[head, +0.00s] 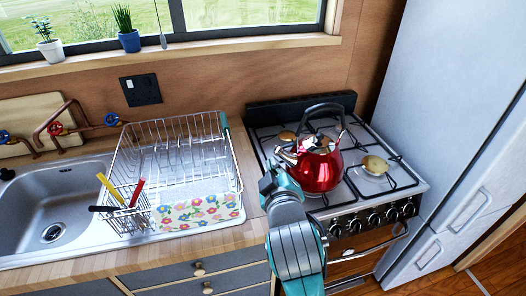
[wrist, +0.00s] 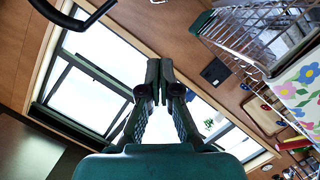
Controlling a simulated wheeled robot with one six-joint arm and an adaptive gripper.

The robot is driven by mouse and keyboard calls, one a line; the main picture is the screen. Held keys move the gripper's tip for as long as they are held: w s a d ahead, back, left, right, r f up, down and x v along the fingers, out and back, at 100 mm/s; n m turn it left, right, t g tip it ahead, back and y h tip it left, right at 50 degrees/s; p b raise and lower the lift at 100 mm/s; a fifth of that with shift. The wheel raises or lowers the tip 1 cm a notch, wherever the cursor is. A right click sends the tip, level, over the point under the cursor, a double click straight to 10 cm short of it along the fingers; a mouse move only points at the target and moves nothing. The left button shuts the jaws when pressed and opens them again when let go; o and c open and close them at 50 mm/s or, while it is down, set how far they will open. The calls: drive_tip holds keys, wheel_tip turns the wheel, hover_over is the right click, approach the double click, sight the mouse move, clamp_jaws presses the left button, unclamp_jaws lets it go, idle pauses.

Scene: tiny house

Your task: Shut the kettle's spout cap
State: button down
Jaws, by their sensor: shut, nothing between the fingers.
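The red kettle (head: 320,168) stands upright on the stove in the head view, with a black arched handle and a silvery spout (head: 286,155) on its left side. The spout cap is too small to tell whether it is open or shut. My gripper (wrist: 160,70) is shut and empty in the wrist view, its fingertips together. In the head view my wrist is just left of and in front of the kettle, near the spout; the fingertips are hard to make out there. A black curved bar, apparently the kettle handle (wrist: 75,17), shows at the wrist view's upper left.
The gas stove (head: 372,208) has black grates around the kettle. A wire dish rack (head: 180,130) with a flowered cloth (head: 197,212) stands to the left, beside the sink (head: 55,205). A tall fridge (head: 440,100) closes off the right side. A window is behind.

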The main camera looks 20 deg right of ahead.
drive_tip(key=r, duration=0.1)
hover_over(276, 154)
drive_tip(key=s+a, duration=0.2)
drive_tip(key=a, duration=0.2)
drive_tip(key=f, duration=0.2)
drive_tip(key=shift+w+d+f, duration=0.15)
drive_tip(key=shift+d+f, duration=0.6)
drive_tip(key=shift+d, duration=0.05)
drive_tip(key=shift+w+d+f, duration=0.15)
drive_tip(key=shift+d+f, duration=0.55)
drive_tip(key=shift+d, duration=0.1)
drive_tip(key=shift+f, duration=0.1)
drive_tip(key=shift+d+f+n, duration=0.2)
drive_tip(key=shift+f+n, duration=0.1)
drive_tip(key=shift+f, duration=0.2)
